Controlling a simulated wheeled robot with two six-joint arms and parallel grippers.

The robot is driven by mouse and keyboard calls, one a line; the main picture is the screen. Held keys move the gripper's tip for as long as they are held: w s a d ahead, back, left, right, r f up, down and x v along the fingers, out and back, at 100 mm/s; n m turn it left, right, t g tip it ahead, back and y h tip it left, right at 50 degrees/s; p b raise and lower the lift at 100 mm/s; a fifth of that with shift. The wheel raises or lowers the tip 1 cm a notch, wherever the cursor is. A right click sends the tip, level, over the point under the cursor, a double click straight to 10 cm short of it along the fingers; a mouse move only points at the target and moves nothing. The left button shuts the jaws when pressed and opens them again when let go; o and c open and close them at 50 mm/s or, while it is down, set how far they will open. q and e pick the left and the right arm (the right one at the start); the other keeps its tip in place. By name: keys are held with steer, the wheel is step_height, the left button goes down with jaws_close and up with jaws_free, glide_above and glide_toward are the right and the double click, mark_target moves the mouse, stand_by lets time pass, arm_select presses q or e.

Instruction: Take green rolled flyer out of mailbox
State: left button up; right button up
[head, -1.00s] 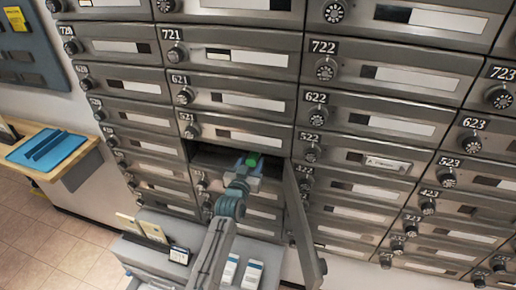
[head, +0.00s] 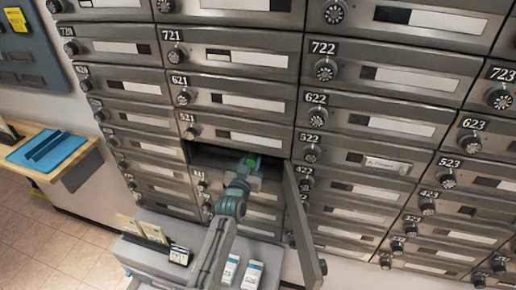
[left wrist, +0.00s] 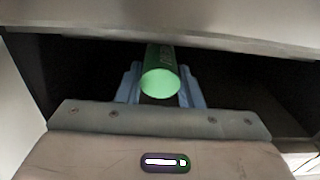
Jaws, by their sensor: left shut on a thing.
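The green rolled flyer (left wrist: 161,80) lies end-on between the two blue fingers of my left gripper (left wrist: 159,90) in the left wrist view. The gripper is shut on it. In the head view the flyer (head: 253,160) shows as a small green patch at the opening of the open mailbox (head: 205,158). My left gripper (head: 249,168) is at that opening, and the flyer's far part is hidden in the dark inside. The mailbox door (head: 301,226) hangs open to the right of the gripper. My right gripper is not in view.
Closed mailboxes with round dials surround the opening. A wooden shelf (head: 38,172) with a blue tray (head: 47,151) is at the left. White and blue boxes (head: 241,271) stand below my arm. The open door stands close to the arm's right.

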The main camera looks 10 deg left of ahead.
arm_select(q)
steer(key=shift+r, duration=0.3)
steer(key=shift+s+p, duration=0.35)
steer(key=shift+s, duration=0.2)
steer(key=s+b, duration=0.2)
steer(key=s, duration=1.7)
steer(key=shift+a, duration=0.35)
